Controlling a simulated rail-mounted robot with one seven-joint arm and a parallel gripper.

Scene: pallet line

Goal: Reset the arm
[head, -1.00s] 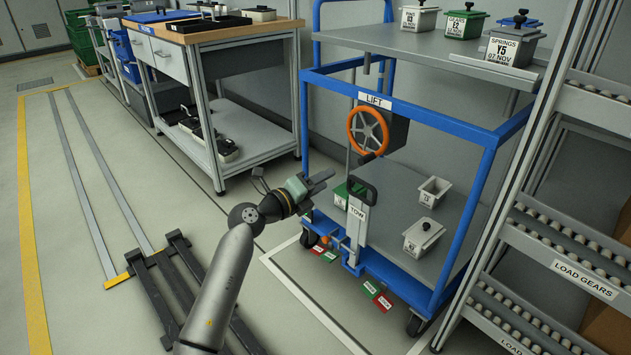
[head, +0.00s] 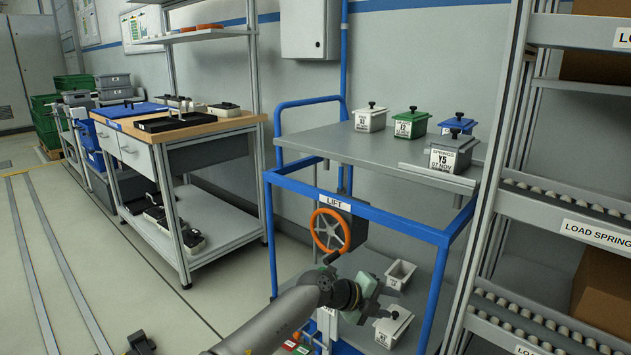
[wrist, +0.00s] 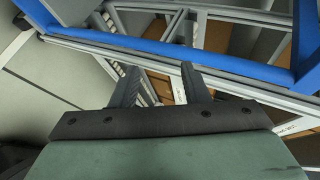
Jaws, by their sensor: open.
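My gripper (head: 376,299) is in front of the blue lift cart, just below its orange handwheel and over the lower shelf. In the wrist view its two fingers (wrist: 158,85) stand apart with nothing between them. The wrist view looks past the fingers to a blue cart rail (wrist: 170,48) and the grey rack frame. My arm reaches up from the bottom of the head view.
The blue lift cart (head: 352,205) carries several lidded bins on top, one grey and marked Y5 (head: 453,153). Its orange handwheel (head: 330,230) is close to my gripper. A roller rack (head: 560,210) stands right.

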